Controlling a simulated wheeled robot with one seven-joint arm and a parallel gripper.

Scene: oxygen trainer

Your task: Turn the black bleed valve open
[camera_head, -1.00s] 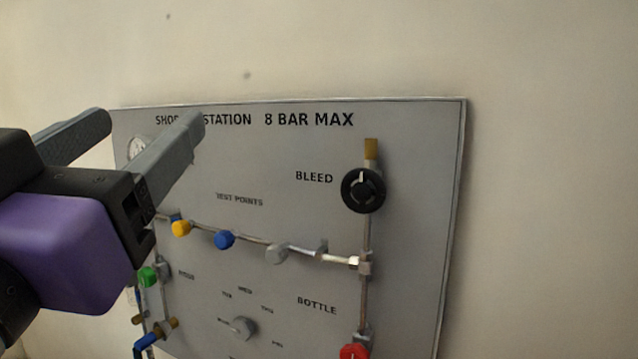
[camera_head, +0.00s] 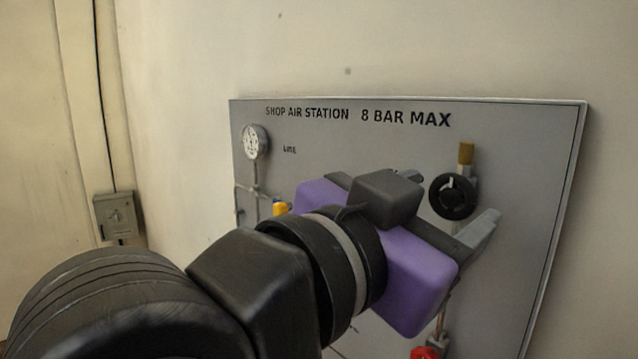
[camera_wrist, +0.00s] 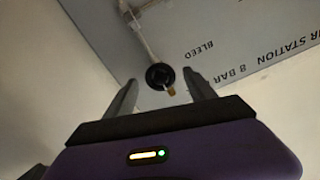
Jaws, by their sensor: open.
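The black bleed valve (camera_head: 452,196) is a round black knob with a pale pointer mark, on a pipe at the panel's upper right. It also shows in the wrist view (camera_wrist: 160,76), between and beyond the two fingertips. My gripper (camera_wrist: 162,88) is open and empty, with one finger to each side of the knob in that view. In the head view my gripper (camera_head: 450,208) reaches in front of the panel, with one grey finger just below and right of the knob. I cannot tell any contact with the knob. The other finger is mostly hidden behind my wrist.
The grey panel (camera_head: 540,150) carries a round gauge (camera_head: 255,142) at upper left, a yellow knob (camera_head: 280,208) and a red knob (camera_head: 425,353). My arm hides much of its middle. A grey wall box (camera_head: 117,215) is at far left. The space right of the panel is clear.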

